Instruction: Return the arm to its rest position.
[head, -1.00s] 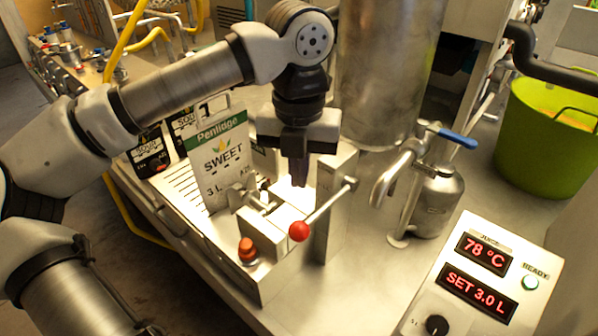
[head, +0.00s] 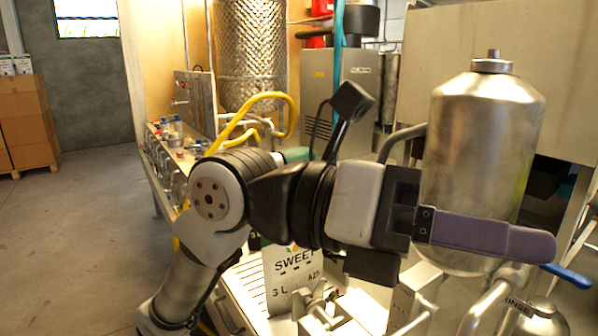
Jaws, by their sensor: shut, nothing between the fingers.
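My arm is folded in the middle of the head view, with its wrist turned sideways. My gripper (head: 545,243) points right, its long purple-grey fingers together and empty. It shows in front of the steel tank (head: 470,150), covering part of its lower side; I cannot tell the gap between them. My forearm and elbow cover part of the bench on the left.
A white pouch marked SWEET (head: 290,285) stands upright on the filler below my wrist. A blue-handled valve (head: 567,276) is at the lower right. A yellow hose (head: 265,97) loops behind my arm. Cardboard boxes (head: 28,120) stand far left; the floor (head: 85,230) before them is clear.

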